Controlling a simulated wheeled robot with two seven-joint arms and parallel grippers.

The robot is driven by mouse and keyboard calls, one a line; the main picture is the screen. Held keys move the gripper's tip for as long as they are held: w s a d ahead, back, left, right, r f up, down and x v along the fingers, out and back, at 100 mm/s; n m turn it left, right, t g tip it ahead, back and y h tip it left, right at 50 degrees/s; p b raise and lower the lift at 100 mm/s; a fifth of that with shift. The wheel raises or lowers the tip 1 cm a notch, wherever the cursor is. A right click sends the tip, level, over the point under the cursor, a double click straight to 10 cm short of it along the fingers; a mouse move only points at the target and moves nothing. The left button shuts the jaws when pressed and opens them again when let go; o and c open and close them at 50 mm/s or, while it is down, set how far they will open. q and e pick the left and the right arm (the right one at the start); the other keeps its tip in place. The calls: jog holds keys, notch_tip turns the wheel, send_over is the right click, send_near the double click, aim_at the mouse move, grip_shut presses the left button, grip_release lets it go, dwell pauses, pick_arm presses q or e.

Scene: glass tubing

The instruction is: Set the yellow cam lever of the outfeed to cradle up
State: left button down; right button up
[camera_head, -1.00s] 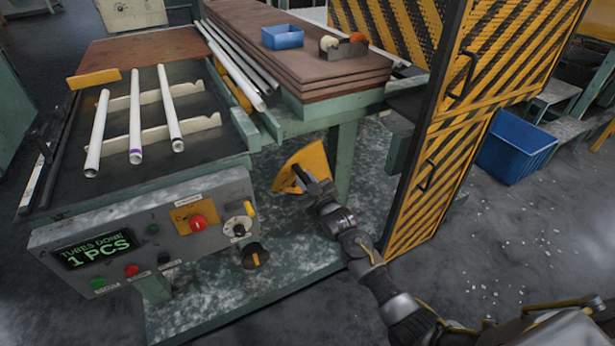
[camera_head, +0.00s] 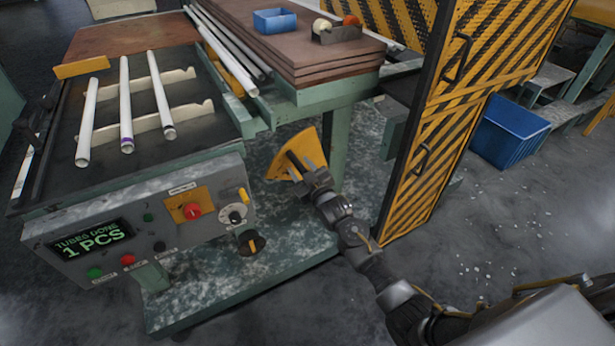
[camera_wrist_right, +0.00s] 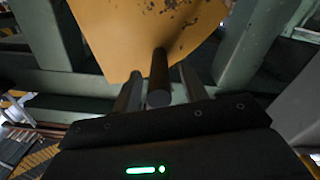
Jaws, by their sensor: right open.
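The yellow cam lever (camera_head: 292,142) is a fan-shaped plate below the outfeed end of the bench, with a dark rod sticking out toward me. My right gripper (camera_head: 304,166) is at the rod, in front of the plate. In the right wrist view the scuffed yellow plate (camera_wrist_right: 150,35) fills the upper middle, and the dark rod (camera_wrist_right: 158,80) lies between the two fingers of my open right gripper (camera_wrist_right: 160,88). I cannot tell whether a finger touches it. White tubes (camera_head: 125,105) lie on pale notched cradle rails (camera_head: 190,108). My left gripper is not in view.
The control panel (camera_head: 190,240) with knobs and a "1 PCS" display is left of the lever. A green leg (camera_head: 336,150) stands just right of it. A striped yellow-black guard (camera_head: 440,130) is close right of my arm. A blue bin (camera_head: 508,132) is beyond it.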

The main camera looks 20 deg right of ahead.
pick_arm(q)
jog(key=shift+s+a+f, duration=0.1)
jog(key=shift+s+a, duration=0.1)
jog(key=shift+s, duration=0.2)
pick_arm(e)
jog(key=s+d, duration=0.1)
jog(key=s, duration=0.8)
jog(key=shift+s+d, duration=0.25)
jog(key=shift+s, duration=0.15)
